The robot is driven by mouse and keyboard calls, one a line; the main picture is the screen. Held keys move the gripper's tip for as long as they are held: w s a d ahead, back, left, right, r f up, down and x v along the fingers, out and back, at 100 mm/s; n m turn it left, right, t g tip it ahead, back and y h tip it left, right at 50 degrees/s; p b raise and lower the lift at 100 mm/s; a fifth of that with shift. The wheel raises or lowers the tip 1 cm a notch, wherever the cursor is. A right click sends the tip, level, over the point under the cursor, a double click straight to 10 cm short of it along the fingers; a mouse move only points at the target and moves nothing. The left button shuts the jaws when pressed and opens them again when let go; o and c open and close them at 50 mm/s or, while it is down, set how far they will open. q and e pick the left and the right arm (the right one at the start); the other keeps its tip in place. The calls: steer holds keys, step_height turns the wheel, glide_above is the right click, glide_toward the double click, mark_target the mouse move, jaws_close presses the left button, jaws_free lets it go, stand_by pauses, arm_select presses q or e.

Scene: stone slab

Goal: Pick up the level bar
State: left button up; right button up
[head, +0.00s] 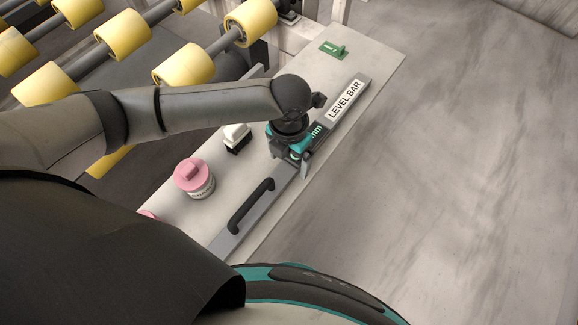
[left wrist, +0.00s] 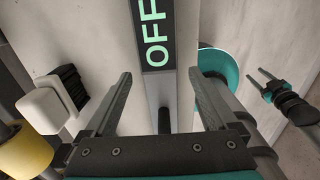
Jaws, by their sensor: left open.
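The level bar (head: 345,99) is a long grey bar lying along the pale slab. It has a white label reading LEVEL BAR at its far end, a dark panel with green lettering near the middle and a black handle (head: 250,206) at its near end. My left gripper (head: 291,162) is over the middle of the bar and hides part of it. In the left wrist view, its open fingers (left wrist: 160,74) stand either side of the bar, with nothing held. The dark panel (left wrist: 154,35) reads OFF there. My right gripper (left wrist: 258,78) shows small at the right, its fingers apart.
The pale slab (head: 368,60) also carries a pink-lidded jar (head: 193,176), a white-and-black brush (head: 237,137) and a green object (head: 333,48). Yellow rollers (head: 184,64) stand at the left. The grey floor at the right is clear.

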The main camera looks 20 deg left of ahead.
arm_select(q)
steer(key=shift+f, duration=0.9)
steer(key=shift+r, duration=0.1)
jaws_close()
steer(key=shift+w, duration=0.1)
